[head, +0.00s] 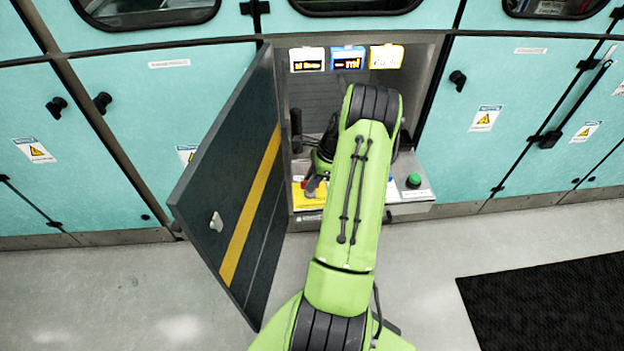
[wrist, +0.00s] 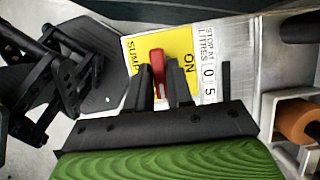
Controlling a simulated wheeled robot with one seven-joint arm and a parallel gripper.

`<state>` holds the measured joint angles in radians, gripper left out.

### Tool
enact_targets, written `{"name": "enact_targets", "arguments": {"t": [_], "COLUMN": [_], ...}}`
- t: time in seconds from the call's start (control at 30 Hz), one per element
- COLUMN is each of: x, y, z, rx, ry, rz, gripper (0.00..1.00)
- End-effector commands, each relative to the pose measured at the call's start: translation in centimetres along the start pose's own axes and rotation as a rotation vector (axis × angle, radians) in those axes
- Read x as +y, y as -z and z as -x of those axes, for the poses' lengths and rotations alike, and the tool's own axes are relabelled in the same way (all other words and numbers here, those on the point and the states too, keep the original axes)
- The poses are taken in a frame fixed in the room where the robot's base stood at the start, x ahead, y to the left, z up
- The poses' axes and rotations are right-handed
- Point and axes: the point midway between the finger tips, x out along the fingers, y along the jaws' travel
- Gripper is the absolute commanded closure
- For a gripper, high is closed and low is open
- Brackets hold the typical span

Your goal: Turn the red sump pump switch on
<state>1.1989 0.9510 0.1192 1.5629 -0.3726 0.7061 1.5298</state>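The red sump pump switch (wrist: 157,64) is a lever on a yellow plate (wrist: 133,48) marked "SUMP" and "ON" in the wrist view. The two dark fingers of my gripper (wrist: 162,80) stand on either side of the lever, close to it. I cannot tell whether they press on it. In the head view the yellow plate (head: 308,201) shows at the left of the panel's shelf, with a bit of red above it. My arm hides most of the gripper there.
An open dark door (head: 225,215) with a yellow stripe stands left of the recess. A green button (head: 414,181) is on the shelf at right. Three small displays (head: 348,60) are at the top. In the wrist view an orange knob (wrist: 298,120) is at right. A black mat (head: 550,300) lies on the floor.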

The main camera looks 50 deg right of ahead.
Motion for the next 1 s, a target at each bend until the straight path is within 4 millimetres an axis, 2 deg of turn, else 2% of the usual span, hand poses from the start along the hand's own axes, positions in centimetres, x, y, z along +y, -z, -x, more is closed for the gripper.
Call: {"name": "enact_targets", "arguments": {"t": [0.03,0.1,0.57,1.0], "x": [-0.01,-0.01,0.0,-0.13], "y": [0.0,0.0,0.03,0.01], "z": [0.01,0.01,-0.01,-0.08], "rx": [0.0,0.0,0.001,0.001], "ry": [0.0,0.0,-0.02,-0.15], "rz": [0.0,0.0,0.042,0.345], "gripper": [0.91,1.0,1.0,1.0]}}
